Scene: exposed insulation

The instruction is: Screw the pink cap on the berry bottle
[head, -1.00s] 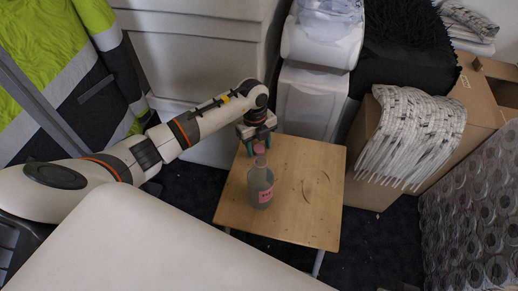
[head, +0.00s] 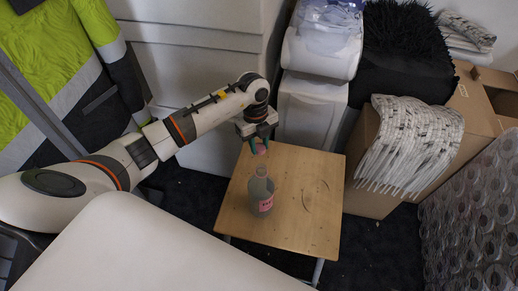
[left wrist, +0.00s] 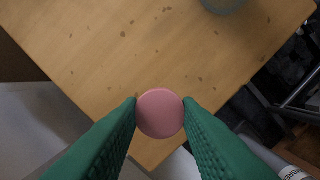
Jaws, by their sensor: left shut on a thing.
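The berry bottle (head: 261,192) stands upright on the small wooden table (head: 310,222) in the head view. It is grey with a pink label, and its neck has no cap on it. My left gripper (head: 257,148) is behind the bottle, above the table's back edge. It is shut on the pink cap (left wrist: 160,113), which sits between the green fingertips in the left wrist view. The cap is apart from the bottle. Part of the bottle (left wrist: 224,4) shows at the top edge of the left wrist view. My right gripper is not in view.
White bins (head: 311,100) stand behind the table. A cardboard box (head: 376,190) with a draped patterned cloth (head: 410,140) is at its right. A large pale surface (head: 160,250) fills the lower left foreground. The tabletop around the bottle is clear.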

